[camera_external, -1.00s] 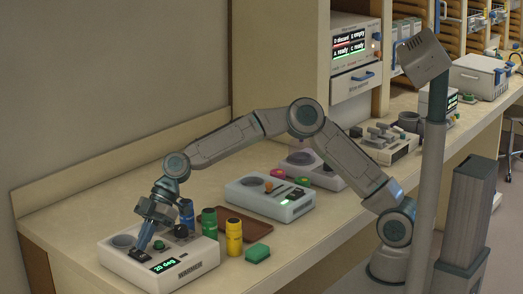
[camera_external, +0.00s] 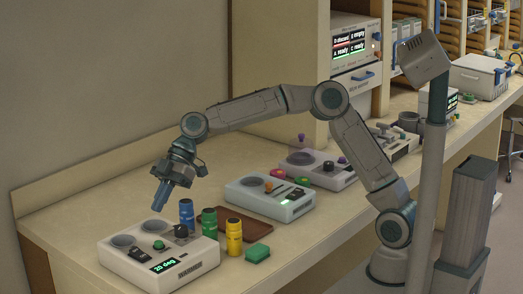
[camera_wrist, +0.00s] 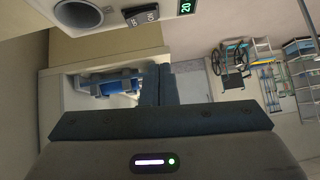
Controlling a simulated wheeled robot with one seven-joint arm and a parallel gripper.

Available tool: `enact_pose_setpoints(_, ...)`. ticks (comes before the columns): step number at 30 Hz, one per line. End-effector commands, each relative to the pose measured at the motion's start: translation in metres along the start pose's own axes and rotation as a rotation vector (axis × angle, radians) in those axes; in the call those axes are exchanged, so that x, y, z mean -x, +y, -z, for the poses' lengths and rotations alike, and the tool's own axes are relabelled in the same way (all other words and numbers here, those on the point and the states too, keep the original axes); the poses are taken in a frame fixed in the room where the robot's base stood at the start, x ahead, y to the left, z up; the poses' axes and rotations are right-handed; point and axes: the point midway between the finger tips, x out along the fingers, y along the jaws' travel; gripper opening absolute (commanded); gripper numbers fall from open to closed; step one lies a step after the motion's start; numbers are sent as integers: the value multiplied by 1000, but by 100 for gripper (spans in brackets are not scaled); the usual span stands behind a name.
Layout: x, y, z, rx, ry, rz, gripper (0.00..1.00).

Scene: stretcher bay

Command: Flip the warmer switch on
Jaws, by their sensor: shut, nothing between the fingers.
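The warmer (camera_external: 205,262) is a pale box at the front left of the bench. Its green display (camera_external: 164,266) reads "20 deg". The black rocker switch (camera_external: 139,253) is on its top; in the wrist view the switch (camera_wrist: 141,15) shows at the top edge with OFF and ON labels. I cannot tell which side is pressed. My gripper (camera_external: 160,207) is shut and empty, pointing down in the air above the back of the warmer, clear of the switch. The shut fingers (camera_wrist: 159,86) also show in the wrist view.
The warmer's top also has round wells, a green button (camera_external: 159,245) and a black knob (camera_external: 181,231). Blue (camera_external: 186,213), green (camera_external: 209,222) and yellow (camera_external: 234,238) bottles stand close to its right, with a green block (camera_external: 257,253). A second device (camera_external: 268,205) sits farther right.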

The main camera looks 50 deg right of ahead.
Motion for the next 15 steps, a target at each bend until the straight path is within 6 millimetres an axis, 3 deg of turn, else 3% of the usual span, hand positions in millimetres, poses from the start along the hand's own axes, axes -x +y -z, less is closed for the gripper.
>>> enact_pose_setpoints(6, 20, -3, -1, -1, 0, 0, 0)
enact_pose_setpoints(15, 22, -4, 0, 0, 0, 1, 0)
